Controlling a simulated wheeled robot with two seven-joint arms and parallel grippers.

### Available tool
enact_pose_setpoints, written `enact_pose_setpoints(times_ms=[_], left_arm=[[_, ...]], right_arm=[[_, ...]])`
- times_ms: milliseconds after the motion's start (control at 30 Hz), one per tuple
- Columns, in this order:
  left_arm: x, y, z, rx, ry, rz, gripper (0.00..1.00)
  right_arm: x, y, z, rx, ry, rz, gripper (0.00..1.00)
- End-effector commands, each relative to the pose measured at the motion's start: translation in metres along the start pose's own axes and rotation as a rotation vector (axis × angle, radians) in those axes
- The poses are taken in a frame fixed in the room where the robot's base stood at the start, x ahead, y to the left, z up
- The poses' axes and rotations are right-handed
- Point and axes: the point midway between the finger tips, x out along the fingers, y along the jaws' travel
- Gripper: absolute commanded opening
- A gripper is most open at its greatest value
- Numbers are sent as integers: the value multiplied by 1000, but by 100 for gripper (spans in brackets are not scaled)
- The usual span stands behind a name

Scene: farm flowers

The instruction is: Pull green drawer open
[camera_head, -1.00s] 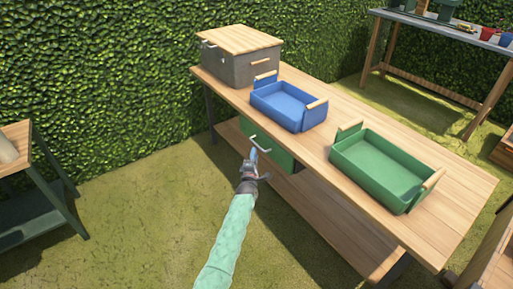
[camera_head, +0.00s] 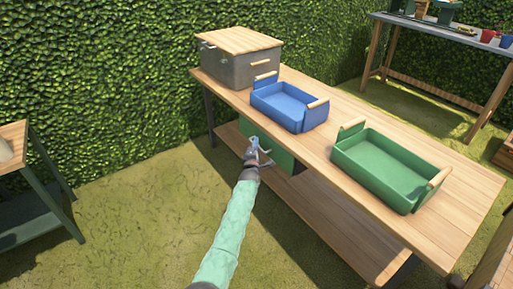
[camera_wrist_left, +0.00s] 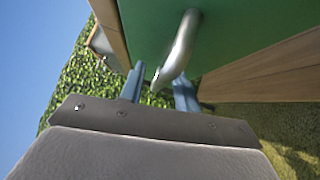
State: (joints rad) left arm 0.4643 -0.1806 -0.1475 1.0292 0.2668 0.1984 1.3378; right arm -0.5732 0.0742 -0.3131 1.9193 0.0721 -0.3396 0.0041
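The green drawer (camera_head: 280,155) is under the wooden bench top, and its front looks flush with the bench. In the left wrist view its green front (camera_wrist_left: 240,30) fills the top, with a curved metal handle (camera_wrist_left: 180,45) sticking out. My left gripper (camera_head: 258,153) is at the drawer front. In the wrist view its two blue-grey fingers (camera_wrist_left: 160,88) are apart, with the handle's near end between them. I cannot tell whether they touch it. In the head view the gripper mostly hides the handle. My right gripper is not in view.
On the bench top (camera_head: 440,230) stand a blue tray (camera_head: 290,118), a green tray (camera_head: 375,190) and a grey box with a wooden lid (camera_head: 225,70). A lower shelf (camera_head: 330,220) runs beneath. The grass (camera_head: 130,220) in front is clear.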

Motion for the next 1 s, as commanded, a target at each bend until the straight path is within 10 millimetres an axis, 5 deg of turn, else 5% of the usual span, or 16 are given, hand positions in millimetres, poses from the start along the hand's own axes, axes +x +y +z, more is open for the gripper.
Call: enact_pose_setpoints(times_ms=[433, 600, 1000], left_arm=[[2, 0, 0, 0, 0, 0, 33], [2, 0, 0, 0, 0, 0, 1], [0, 0, -2, 0, 0, -1, 0]], right_arm=[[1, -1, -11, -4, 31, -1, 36], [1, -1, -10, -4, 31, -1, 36], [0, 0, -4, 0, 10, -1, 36]])
